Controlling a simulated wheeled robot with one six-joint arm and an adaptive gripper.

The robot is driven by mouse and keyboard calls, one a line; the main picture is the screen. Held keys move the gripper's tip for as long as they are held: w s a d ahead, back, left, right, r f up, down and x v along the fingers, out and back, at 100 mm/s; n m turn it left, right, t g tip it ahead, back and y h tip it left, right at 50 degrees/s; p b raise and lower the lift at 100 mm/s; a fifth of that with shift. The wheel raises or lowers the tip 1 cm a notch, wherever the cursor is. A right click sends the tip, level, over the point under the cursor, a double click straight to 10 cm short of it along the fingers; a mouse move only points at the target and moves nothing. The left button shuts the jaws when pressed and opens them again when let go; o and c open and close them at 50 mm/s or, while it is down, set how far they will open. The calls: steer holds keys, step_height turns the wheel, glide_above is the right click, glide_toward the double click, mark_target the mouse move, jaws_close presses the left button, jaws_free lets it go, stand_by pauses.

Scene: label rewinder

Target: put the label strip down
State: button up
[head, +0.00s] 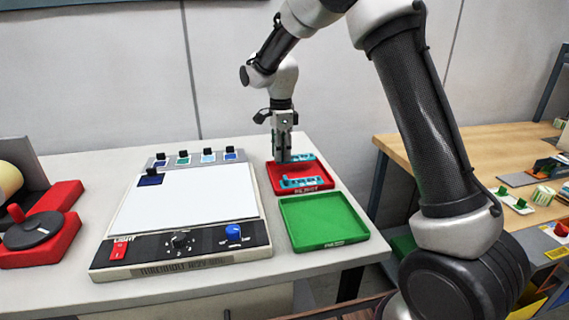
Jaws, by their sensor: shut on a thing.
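My gripper (283,157) points straight down over the back of the red tray (326,186), which is marked as the reject tray. It is shut on a teal label strip (302,158), which shows to the right of the fingers at the tray's back. I cannot tell whether this strip touches the tray floor. A second teal label strip (306,182) lies in the front part of the same tray. The fingertips are small and partly blend with the strip.
An empty green tray (325,222) sits in front of the red one. A white light panel (190,195) with a control strip and several small dark-knobbed tiles behind it stands left. A red device (40,235) is far left. A wooden table (440,155) stands right.

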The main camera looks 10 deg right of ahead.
steer(key=shift+f, duration=1.9)
steer(key=o, duration=0.9)
steer(key=shift+f, duration=0.1)
step_height(320, 180, up, 12)
steer(key=shift+r, duration=0.2)
steer(key=s+d+r+n+t, duration=0.1)
steer(key=s+d+r+n, duration=0.4)
steer(key=s+d, duration=0.3)
steer(key=s+d+r+n+t, duration=0.1)
steer(key=s+d+r+n, duration=0.4)
steer(key=s, duration=0.5)
steer(key=s+d+f+n+t, duration=0.1)
steer(key=s+d+f+n, duration=0.1)
steer(key=s, duration=0.6)
steer(key=s+d+f+n+t, duration=0.1)
steer(key=s+d+n, duration=0.3)
steer(key=s, duration=0.5)
steer(key=shift+s+d+f+n, duration=0.25)
steer(key=shift+f+n, duration=0.4)
steer(key=shift+n, duration=0.35)
